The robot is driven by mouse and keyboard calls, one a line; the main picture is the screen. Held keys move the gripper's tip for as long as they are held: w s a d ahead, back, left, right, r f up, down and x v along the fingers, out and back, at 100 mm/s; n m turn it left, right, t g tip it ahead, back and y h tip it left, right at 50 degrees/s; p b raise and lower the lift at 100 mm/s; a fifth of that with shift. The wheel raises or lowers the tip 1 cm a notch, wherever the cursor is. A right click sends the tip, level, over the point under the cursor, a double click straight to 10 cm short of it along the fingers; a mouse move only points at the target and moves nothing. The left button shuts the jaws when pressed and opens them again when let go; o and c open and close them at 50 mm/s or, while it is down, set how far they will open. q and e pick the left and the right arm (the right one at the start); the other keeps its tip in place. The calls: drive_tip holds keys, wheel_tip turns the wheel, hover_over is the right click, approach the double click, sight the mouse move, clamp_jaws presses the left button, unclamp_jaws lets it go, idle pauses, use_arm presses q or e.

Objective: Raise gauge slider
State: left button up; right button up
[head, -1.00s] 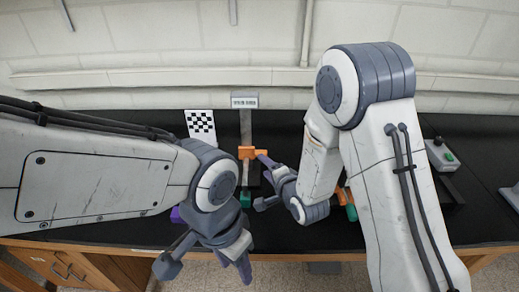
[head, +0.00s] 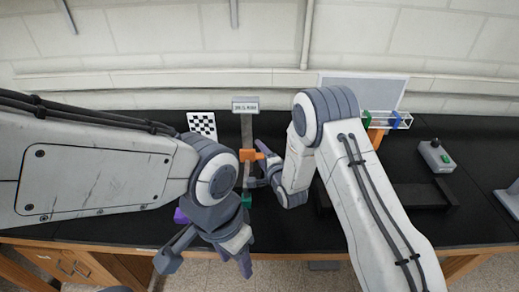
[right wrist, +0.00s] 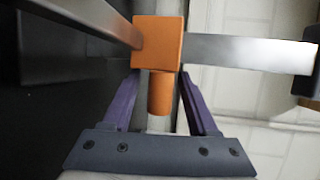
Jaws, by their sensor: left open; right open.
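The gauge slider (head: 249,155) is an orange block on an upright grey post (head: 247,128) with a small display plate (head: 245,104) at its top. In the right wrist view the slider (right wrist: 158,42) has a short orange handle (right wrist: 160,95) pointing toward my gripper. My right gripper (head: 259,165) is open, just right of the slider. Its purple fingers (right wrist: 160,105) stand on both sides of the handle with gaps showing. My left gripper (head: 207,260) is open and empty, lower down near the table's front edge.
A checkerboard card (head: 202,125) stands left of the post. A clear holder with green and blue parts (head: 387,119) and a pale panel (head: 362,90) stand behind my right arm. Purple and green pieces sit near the post's base.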

drive_tip(key=shift+w+a, duration=0.1)
drive_tip(key=shift+w, duration=0.2)
clamp_jaws()
drive_tip(key=shift+f, duration=0.1)
idle(1.2)
